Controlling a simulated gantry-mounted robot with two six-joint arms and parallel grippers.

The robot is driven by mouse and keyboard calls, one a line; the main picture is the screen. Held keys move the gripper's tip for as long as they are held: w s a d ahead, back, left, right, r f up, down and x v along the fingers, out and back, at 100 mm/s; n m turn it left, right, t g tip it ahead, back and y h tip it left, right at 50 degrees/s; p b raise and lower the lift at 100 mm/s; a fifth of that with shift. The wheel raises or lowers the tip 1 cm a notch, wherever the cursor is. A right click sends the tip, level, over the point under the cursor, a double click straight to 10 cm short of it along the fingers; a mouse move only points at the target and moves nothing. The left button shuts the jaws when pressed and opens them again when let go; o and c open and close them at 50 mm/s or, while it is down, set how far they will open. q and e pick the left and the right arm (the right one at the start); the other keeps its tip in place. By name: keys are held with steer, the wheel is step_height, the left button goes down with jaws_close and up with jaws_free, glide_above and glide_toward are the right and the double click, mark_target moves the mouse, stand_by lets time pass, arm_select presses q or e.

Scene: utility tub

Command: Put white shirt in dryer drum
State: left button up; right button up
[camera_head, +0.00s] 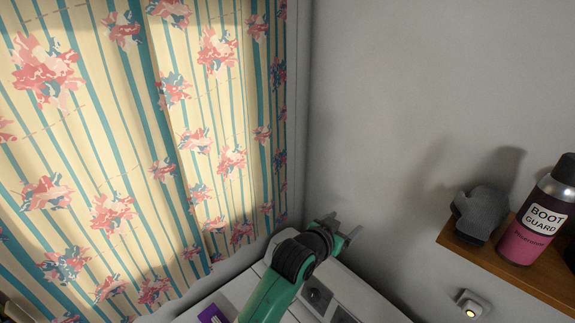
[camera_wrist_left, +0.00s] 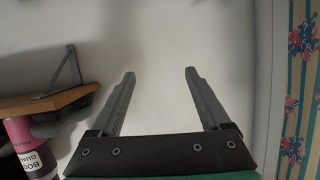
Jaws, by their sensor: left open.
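My left gripper (camera_head: 336,228) is at the end of the green and black arm, above the back of a white appliance and close to the grey wall. In the left wrist view the two fingers (camera_wrist_left: 160,76) are apart, with nothing between them but pale wall. No white shirt shows in either view. No dryer drum or its opening shows either. My right gripper is not in view.
The white appliance (camera_head: 375,299) has dark panel parts. A purple item (camera_head: 212,314) lies on its left. A wooden shelf (camera_head: 505,266) at right holds a boot guard can (camera_head: 538,222) and a dark grey object (camera_head: 481,213). A small light (camera_head: 470,304) is below. A floral curtain (camera_head: 120,150) hangs left.

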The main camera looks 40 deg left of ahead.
arm_select(q)
steer(key=s+d+r+t, duration=0.2)
steer(key=s+r+t, duration=0.1)
steer(key=r, duration=0.7)
steer(key=s+d+r+t, duration=0.1)
steer(key=s+r+t, duration=0.2)
steer(key=r, duration=0.8)
steer(key=s+d+r+t+h, duration=0.2)
steer(key=s+r+t, duration=0.5)
steer(key=s+r, duration=1)
steer(key=s, duration=0.4)
steer(key=shift+s+d+r+m+t+h, duration=0.15)
steer(key=shift+d+r+m+t+h, duration=0.15)
steer(key=shift+r+m+h, duration=0.1)
